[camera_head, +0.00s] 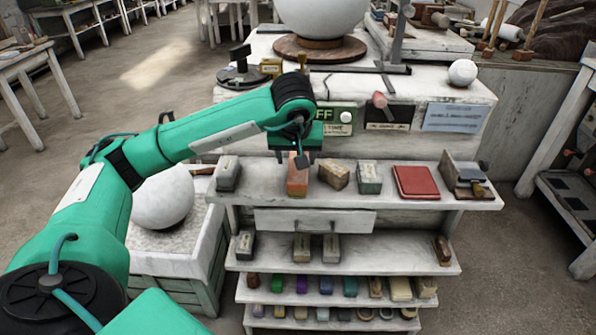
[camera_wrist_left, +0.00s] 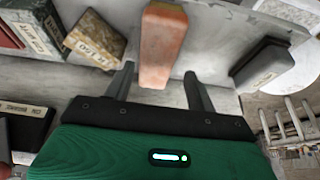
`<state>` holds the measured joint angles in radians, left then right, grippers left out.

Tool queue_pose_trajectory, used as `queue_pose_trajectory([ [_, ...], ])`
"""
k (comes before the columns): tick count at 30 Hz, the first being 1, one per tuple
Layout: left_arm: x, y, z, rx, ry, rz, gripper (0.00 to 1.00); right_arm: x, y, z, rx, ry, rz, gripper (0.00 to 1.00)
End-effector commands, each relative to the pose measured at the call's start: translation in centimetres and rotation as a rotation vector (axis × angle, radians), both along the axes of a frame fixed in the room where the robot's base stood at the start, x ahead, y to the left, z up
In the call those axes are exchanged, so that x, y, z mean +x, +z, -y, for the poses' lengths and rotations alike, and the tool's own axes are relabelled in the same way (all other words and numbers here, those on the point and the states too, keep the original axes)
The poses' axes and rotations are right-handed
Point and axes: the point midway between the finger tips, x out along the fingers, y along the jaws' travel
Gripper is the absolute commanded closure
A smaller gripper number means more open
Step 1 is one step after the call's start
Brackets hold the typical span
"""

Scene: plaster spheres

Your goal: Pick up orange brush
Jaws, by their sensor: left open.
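The orange brush (camera_head: 297,181) is an upright orange block on the top shelf of the white stand, left of the middle. In the left wrist view the orange brush (camera_wrist_left: 163,45) lies ahead of and between the two finger tips. My left gripper (camera_head: 298,158) is over the brush in the head view, and its arm hides part of the shelf back. In the wrist view the left gripper (camera_wrist_left: 158,78) has its fingers apart, one on each side of the brush's near end. I cannot tell whether either finger touches it. My right gripper is not in view.
A grey block (camera_head: 228,174) stands left of the brush. A tan block (camera_head: 334,175), a green-grey block (camera_head: 369,178) and a red book (camera_head: 416,182) lie to its right. Lower shelves (camera_head: 400,260) hold several small blocks. A plaster sphere (camera_head: 163,197) sits in a crate at left.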

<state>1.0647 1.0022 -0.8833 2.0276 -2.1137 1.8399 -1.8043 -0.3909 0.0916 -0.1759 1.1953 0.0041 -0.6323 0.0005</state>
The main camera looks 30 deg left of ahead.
Motion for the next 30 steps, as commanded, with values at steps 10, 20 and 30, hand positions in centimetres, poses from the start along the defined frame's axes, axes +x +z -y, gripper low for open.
queue_pose_trajectory([
  [10, 1.1, -2.9, -0.5, 0.0, 0.0, -0.005, 0.44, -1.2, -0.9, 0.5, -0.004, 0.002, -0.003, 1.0],
  [20, 2.3, -6.0, -1.0, 0.0, -0.001, -0.001, 0.44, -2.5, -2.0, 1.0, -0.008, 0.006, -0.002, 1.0],
  [30, 2.3, -6.0, -1.0, 0.0, -0.001, 0.0, 0.73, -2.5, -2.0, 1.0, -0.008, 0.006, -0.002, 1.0],
])
